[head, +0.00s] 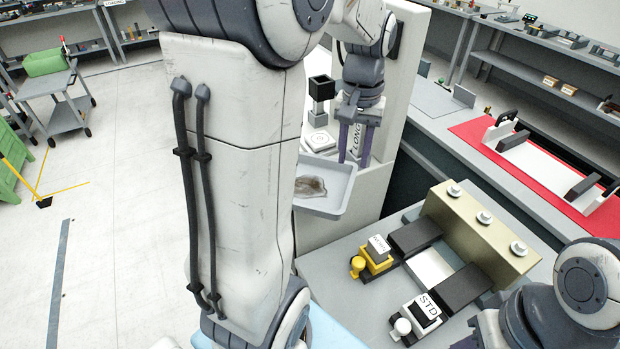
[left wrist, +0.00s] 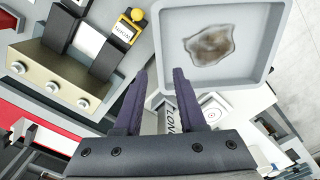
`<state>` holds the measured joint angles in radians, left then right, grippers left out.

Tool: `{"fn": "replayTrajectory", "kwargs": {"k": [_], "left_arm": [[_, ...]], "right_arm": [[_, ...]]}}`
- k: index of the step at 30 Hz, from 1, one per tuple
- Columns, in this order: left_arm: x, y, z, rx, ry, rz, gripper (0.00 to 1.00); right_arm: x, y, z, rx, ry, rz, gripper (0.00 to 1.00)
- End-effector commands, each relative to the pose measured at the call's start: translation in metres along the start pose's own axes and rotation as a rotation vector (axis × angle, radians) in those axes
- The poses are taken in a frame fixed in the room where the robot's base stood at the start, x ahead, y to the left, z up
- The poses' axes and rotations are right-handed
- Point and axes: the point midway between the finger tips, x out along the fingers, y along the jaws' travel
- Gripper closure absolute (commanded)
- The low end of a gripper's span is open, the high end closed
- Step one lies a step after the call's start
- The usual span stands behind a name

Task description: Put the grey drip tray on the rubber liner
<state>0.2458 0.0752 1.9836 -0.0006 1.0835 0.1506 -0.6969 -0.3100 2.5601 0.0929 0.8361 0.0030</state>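The grey drip tray (head: 345,190) is a shallow square tray with a brown stain inside. It is at the edge of a pale cabinet in the head view and shows large at the top of the left wrist view (left wrist: 255,84). My left gripper (head: 355,158) points down at the tray's far right side. Its two purple fingers are apart (left wrist: 160,72), with the tray's side wall between or just below them; I cannot tell whether they touch it. My right gripper is out of view; only part of its arm shows. I cannot identify the rubber liner with certainty.
A bench in front holds a tan block (head: 465,215) with white knobs, dark jaws, a yellow clamp (head: 373,262) and a block marked STD (head: 425,308). A red mat (head: 475,130) with a fixture lies further right.

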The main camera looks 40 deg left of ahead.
Motion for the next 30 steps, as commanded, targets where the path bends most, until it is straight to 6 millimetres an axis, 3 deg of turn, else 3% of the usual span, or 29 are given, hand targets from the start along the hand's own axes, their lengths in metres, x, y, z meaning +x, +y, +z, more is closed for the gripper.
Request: {"fn": "replayTrajectory", "kwargs": {"k": [3,11,19,28,29,30], "left_arm": [[0.018,0.0,0.001,0.002,-0.005,-0.001,0.6],[0.039,0.0,0.002,0.003,-0.004,0.0,0.6],[0.078,-0.003,0.004,0.003,-0.004,0.0,0.6],[0.084,-0.002,0.003,0.003,0.001,0.001,0.6],[0.084,-0.002,0.003,0.003,0.001,0.001,0.68],[0.084,-0.002,0.003,0.003,0.001,0.001,0.83]], "right_arm": [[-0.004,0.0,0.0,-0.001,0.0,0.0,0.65],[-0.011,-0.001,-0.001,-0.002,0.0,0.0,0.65],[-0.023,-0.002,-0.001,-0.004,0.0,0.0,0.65],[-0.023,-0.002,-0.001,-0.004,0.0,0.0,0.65],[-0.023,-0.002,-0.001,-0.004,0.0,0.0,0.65],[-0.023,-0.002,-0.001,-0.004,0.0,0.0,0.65]]}}
